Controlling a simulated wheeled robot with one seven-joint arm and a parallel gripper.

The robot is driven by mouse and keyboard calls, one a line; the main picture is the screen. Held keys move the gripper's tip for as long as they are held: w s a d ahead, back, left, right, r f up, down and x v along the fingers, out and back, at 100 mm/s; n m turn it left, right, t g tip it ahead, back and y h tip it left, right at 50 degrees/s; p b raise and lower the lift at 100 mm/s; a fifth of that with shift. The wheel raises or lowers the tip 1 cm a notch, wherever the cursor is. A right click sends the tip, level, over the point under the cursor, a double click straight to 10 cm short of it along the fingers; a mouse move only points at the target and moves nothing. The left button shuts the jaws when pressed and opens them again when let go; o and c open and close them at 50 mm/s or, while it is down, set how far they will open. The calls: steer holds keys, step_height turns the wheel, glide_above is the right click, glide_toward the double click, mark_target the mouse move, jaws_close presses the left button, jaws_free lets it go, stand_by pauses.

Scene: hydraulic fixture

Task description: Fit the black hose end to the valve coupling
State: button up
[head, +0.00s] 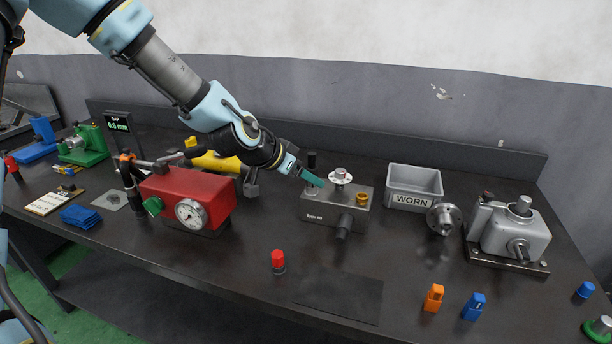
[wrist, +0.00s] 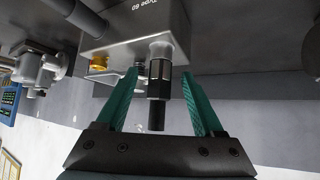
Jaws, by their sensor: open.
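The valve is a grey block marked "Type 60" (head: 322,208), standing on the bench in the head view; its label shows upside down in the wrist view. In the head view my gripper (head: 312,178) overlaps the block's top.
A grey bin marked "WORN" (head: 413,188) stands right of the valve, with a flanged part (head: 444,218) beside it. A red gauge fixture (head: 190,200) is at left. A red-capped piece (head: 278,262) and a dark mat (head: 340,296) lie in front. Orange (head: 433,298) and blue (head: 473,306) pieces stand front right.

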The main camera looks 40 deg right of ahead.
steer(key=v, duration=1)
steer(key=shift+a+r, duration=0.3)
steer(key=shift+a, duration=0.1)
